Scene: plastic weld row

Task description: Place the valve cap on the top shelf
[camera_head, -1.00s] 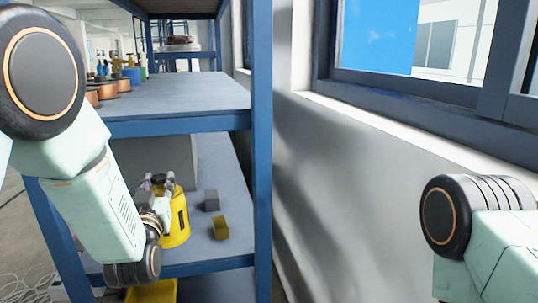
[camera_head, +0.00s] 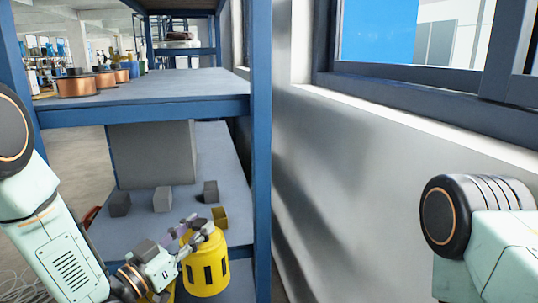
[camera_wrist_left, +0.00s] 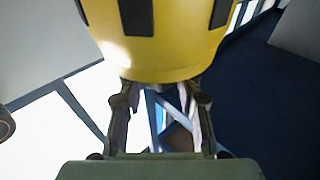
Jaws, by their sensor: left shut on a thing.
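The valve cap, yellow with black slots (camera_head: 206,268), is held upright by my left gripper (camera_head: 197,236) at its upper part. It overlaps the lower shelf's front edge in the head view, apparently in front of it. In the left wrist view the cap (camera_wrist_left: 165,50) fills the top middle, and the fingers of the left gripper (camera_wrist_left: 163,103) reach up to it on both sides. A grey-topped shelf with a blue edge (camera_head: 150,113) is above the cap; a further board (camera_head: 180,5) shows at the top edge. My right gripper is not in view.
Copper spools (camera_head: 76,86) and small bottles stand at the shelf's left; its middle and right are bare. A large grey box (camera_head: 155,155) and small blocks (camera_head: 163,199) sit on the lower shelf (camera_head: 222,165). A blue post (camera_head: 261,150) and wall bound the right.

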